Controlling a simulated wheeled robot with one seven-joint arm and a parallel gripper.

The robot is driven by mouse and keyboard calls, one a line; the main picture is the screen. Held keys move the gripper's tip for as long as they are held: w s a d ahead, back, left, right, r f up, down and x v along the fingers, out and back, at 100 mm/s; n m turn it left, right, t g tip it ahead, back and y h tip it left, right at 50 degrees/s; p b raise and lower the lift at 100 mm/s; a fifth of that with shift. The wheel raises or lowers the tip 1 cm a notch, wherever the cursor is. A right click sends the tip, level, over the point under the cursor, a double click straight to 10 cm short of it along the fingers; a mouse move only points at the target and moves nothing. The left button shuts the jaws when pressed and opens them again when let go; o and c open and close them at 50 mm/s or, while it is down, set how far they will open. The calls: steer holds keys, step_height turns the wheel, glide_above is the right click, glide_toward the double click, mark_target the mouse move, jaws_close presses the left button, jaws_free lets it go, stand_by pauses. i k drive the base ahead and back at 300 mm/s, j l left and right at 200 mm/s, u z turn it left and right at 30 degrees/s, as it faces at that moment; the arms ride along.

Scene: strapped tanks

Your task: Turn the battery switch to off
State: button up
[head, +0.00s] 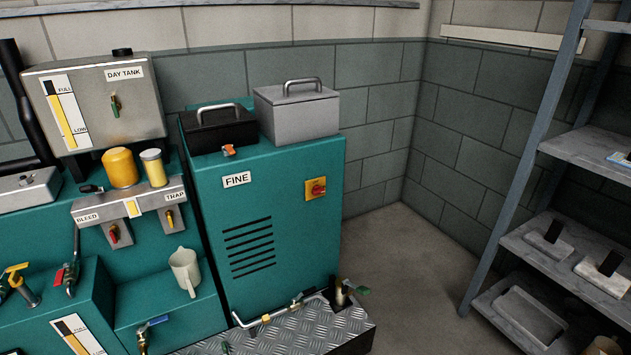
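A red rotary switch (317,188) on a square yellow plate is mounted at the right side of the teal cabinet (205,210) front. It looks like the battery switch, but I can read no label on it. The exact angle of its red handle is too small to tell. A "FINE" label (236,180) is to its left, above the vent slots. My gripper does not show in the head view, so nothing is seen touching the switch.
A black box (218,136) and a grey box (297,112) stand on the cabinet. A tread-plate step (300,328) with a pipe and a green-handled valve (352,289) lies below. Bare floor (400,250) is to the right, before metal shelves (570,147). A jug (185,270) stands left.

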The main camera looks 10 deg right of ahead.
mark_target(317, 189)
steer(key=i+l+u, duration=0.25)
steer(key=i+l, duration=0.35)
steer(key=i, duration=0.35)
steer(key=i+l+u, duration=0.25)
steer(key=i+l, duration=0.55)
